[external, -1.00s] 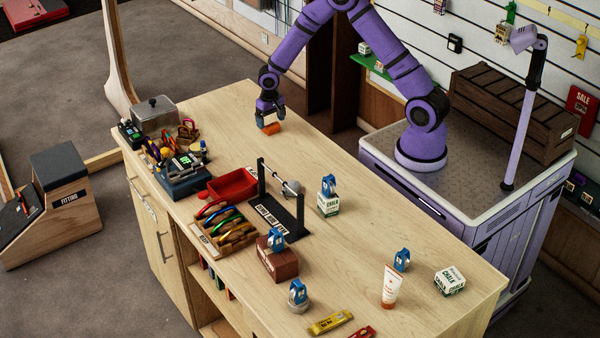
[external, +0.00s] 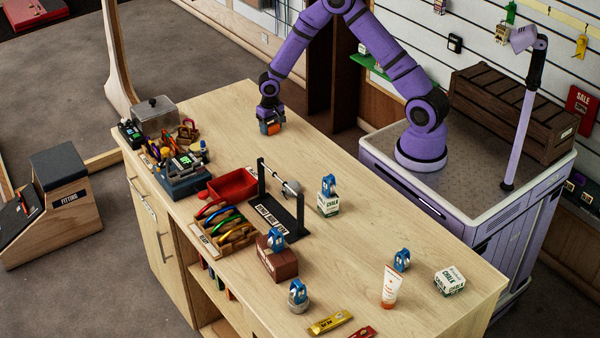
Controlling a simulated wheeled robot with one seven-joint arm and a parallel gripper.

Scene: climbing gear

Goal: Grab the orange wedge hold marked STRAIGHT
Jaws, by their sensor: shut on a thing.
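The orange wedge hold (external: 270,126) is near the far end of the wooden counter. My gripper (external: 270,123) points down over it and is shut on it, with the fingers at its sides. Part of the hold is hidden by the fingers. It is at or very near the counter top; I cannot tell if it is lifted. Its STRAIGHT marking cannot be read at this size.
The counter (external: 360,200) is clear around my gripper. A red tray (external: 233,185), a carabiner crate (external: 225,230) and a black stand (external: 278,208) are nearer the camera. A cluttered blue-grey box (external: 185,180) stands to the left.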

